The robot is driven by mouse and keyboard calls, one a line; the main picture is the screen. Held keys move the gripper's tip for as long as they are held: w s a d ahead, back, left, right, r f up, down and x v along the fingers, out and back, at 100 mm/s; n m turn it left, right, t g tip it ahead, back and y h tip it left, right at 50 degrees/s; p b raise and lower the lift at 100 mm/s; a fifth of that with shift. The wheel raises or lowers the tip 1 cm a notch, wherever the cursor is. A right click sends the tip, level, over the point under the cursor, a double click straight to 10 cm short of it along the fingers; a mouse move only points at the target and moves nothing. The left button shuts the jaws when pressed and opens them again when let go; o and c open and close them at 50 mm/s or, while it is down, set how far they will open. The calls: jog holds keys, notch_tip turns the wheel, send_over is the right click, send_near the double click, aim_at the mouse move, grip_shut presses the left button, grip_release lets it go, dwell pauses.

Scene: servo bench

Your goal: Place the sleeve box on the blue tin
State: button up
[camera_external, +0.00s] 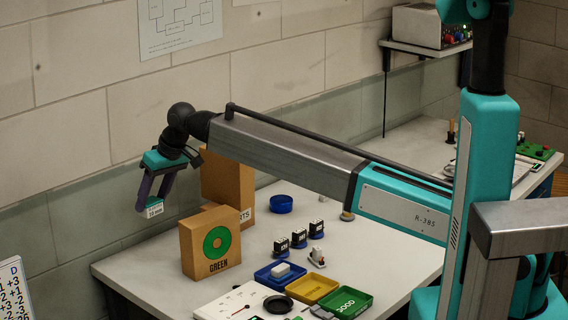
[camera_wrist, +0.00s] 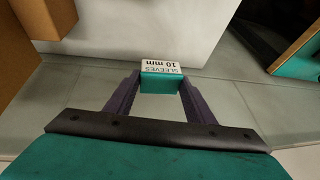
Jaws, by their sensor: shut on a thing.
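The sleeve box (camera_wrist: 161,77), small, white and green and lettered "SLEEVES 10 mm", is held between the fingertips of my gripper (camera_wrist: 160,88) in the wrist view. In the external view my gripper (camera_external: 154,203) is at the left, in the air left of the cardboard boxes, with the sleeve box (camera_external: 154,209) at its tips. The blue tin (camera_external: 281,204), round and low, stands on the bench to the right of the tall cardboard box, well apart from my gripper. I cannot make out the blue tin in the wrist view.
A cardboard box marked GREEN (camera_external: 211,245) and a taller cardboard box (camera_external: 228,178) stand between my gripper and the tin. Blue (camera_external: 270,281), yellow (camera_external: 313,289) and green (camera_external: 350,306) trays lie at the front.

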aim_at(152, 201)
notch_tip(152, 201, up, 16)
jog(key=w+d+b, duration=0.2)
jog(key=w+d, duration=0.2)
jog(key=d, duration=1)
jog(key=w+d+b, duration=0.2)
jog(key=w+d, duration=0.2)
jog(key=d, duration=1)
jog(key=w+d+b, duration=0.2)
jog(key=w+d, duration=0.2)
jog(key=d, duration=1)
jog(key=shift+w+d+f+m+b, duration=0.25)
jog(key=shift+w+f+m+b, duration=0.05)
jog(key=shift+b, duration=0.1)
jog(key=f, duration=1.9)
jog(key=shift+d+f, duration=0.1)
jog(key=shift+d, duration=0.15)
jog(key=shift+c, duration=0.2)
jog(key=shift+w, duration=0.1)
jog(key=w+a+p, duration=0.1)
jog(key=w+a, duration=0.1)
jog(key=w, duration=0.2)
jog(key=w+a+f+p, duration=0.1)
jog(key=w+a, duration=0.2)
jog(key=w, duration=0.2)
jog(key=w+a+p, duration=0.1)
jog(key=w+a, duration=0.1)
jog(key=w, duration=0.3)
jog(key=shift+a+f+p, duration=0.25)
jog(key=shift+a+p, duration=0.05)
jog(key=shift+p, duration=0.05)
